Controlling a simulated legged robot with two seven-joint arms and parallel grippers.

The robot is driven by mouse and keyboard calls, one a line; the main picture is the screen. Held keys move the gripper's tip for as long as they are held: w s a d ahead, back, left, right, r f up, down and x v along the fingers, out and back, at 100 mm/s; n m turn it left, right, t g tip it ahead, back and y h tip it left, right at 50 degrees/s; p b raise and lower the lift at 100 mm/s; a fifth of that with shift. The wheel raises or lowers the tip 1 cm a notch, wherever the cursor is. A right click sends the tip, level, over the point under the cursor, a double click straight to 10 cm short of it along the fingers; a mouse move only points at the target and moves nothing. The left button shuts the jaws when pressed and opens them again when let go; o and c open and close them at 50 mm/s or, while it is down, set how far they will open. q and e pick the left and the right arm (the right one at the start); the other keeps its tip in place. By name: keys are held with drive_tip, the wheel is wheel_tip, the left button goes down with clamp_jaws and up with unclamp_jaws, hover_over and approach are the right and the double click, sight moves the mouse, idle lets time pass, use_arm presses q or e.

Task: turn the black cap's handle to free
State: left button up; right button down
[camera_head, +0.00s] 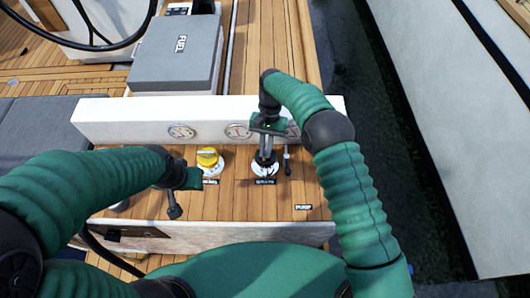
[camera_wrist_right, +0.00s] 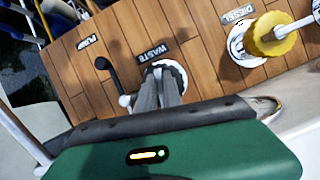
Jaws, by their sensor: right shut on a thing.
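The black cap (camera_head: 264,171) sits in a pale ring on the teak deck, by the "WASTE" label. My right gripper (camera_head: 265,158) points down over it in the head view. In the right wrist view the grey fingers of my right gripper (camera_wrist_right: 160,92) are close together at the white ring (camera_wrist_right: 177,69), shut on the cap's handle, which they mostly hide. My left gripper (camera_head: 178,202) hangs over the deck to the left, apart from the cap; its jaw gap does not show clearly.
A yellow cap (camera_head: 207,158) labelled "DIESEL" (camera_wrist_right: 237,15) is left of the black cap in the head view. A small black lever (camera_wrist_right: 108,70) stands beside the black cap. A white panel with gauges (camera_head: 150,122) rises behind. A "PUMP" label (camera_head: 303,207) lies to the right.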

sight(265, 152)
use_arm(q)
drive_tip(key=shift+f+b, duration=0.35)
drive_tip(key=shift+f, duration=0.2)
use_arm(e)
drive_tip(key=shift+w+f+n+h, duration=0.15)
drive_tip(key=shift+n+h, duration=0.1)
drive_tip(key=shift+n, duration=0.3)
drive_tip(key=shift+w+n+h, duration=0.15)
drive_tip(key=shift+n+h, duration=0.1)
drive_tip(key=shift+n, duration=0.3)
use_arm(q)
drive_tip(key=shift+w, duration=0.1)
